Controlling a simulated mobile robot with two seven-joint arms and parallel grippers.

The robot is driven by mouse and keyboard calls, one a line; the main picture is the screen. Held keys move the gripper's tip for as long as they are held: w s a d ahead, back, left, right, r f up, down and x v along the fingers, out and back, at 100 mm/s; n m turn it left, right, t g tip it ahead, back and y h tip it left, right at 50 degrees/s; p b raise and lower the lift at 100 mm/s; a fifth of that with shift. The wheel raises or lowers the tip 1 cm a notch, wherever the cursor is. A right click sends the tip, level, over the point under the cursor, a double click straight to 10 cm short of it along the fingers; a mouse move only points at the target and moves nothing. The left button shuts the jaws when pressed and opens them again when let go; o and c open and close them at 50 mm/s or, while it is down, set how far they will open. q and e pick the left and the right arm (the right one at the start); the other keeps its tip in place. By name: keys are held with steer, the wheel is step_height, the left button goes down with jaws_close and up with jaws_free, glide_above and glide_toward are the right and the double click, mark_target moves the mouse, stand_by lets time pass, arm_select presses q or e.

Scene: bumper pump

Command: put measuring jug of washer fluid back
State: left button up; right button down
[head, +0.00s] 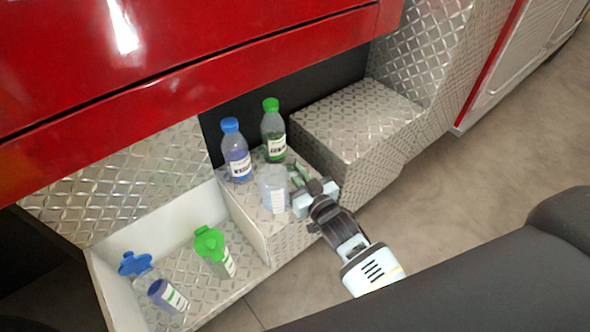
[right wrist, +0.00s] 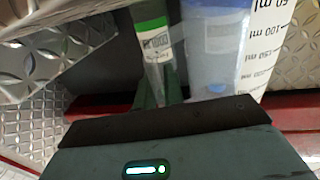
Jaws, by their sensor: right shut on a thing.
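The measuring jug (head: 272,190) is a clear, pale cup with a printed scale, upright at the front of the raised diamond-plate step (head: 268,225). Its ml marks show large in the right wrist view (right wrist: 262,60). My right gripper (head: 299,182) reaches in from the lower right and is shut on the jug's right side. I cannot tell whether the jug's base touches the step. My left gripper is not in view.
A blue-capped bottle (head: 236,155) and a green-capped bottle (head: 273,132) stand close behind the jug. A lower white-walled bay (head: 150,223) holds a green-topped bottle (head: 215,252) and a blue-topped bottle (head: 155,283). A higher metal box (head: 350,120) rises at right, and the red bumper (head: 180,60) overhangs.

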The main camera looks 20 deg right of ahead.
steer(key=shift+s+r, duration=0.1)
steer(key=shift+r, duration=0.1)
steer(key=shift+f, duration=0.3)
steer(key=c, duration=1.5)
jaws_free()
steer(key=shift+r, duration=0.1)
steer(key=shift+r, duration=0.25)
steer(key=s+d, duration=0.2)
steer(key=s, duration=0.9)
steer(key=shift+s+d, duration=0.15)
steer(key=shift+s, duration=0.25)
steer(key=shift+f, duration=0.1)
steer(key=s+f+g, duration=0.5)
steer(key=s+f, duration=0.3)
steer(key=s, duration=0.7)
steer(key=s+f+g+h, duration=0.1)
steer(key=s+f+g, duration=0.4)
steer(key=s+f, duration=0.4)
steer(key=s, duration=0.6)
